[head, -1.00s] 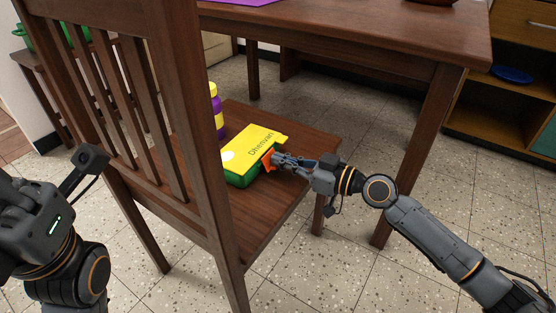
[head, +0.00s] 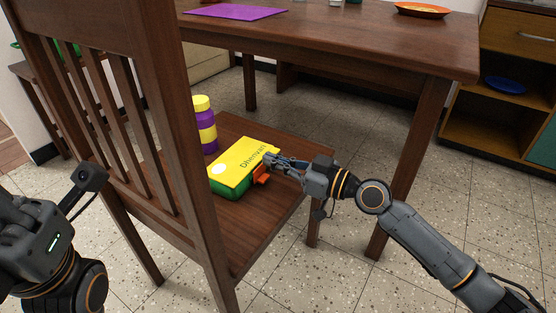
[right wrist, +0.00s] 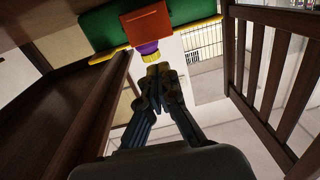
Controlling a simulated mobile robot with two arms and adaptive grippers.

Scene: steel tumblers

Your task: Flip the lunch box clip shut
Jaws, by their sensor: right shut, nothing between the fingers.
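The lunch box (head: 231,180) has a yellow lid with a name on it and a green base. It lies on the chair seat. Its orange clip (head: 261,174) is on the near right side and looks tilted out from the green wall. In the right wrist view the clip (right wrist: 147,25) lies across the green side, by the yellow lid edge; I cannot tell whether it is latched. My right gripper (head: 268,160) is shut and empty, its fingertips just above the clip by the lid edge; contact is unclear. My left gripper is out of view; only my left arm shows.
A purple and yellow bottle (head: 206,133) stands behind the lunch box on the seat. The chair's slatted back (head: 140,130) rises at left. A wooden table (head: 330,45) with a purple mat (head: 236,12) stands behind. Floor at right is clear.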

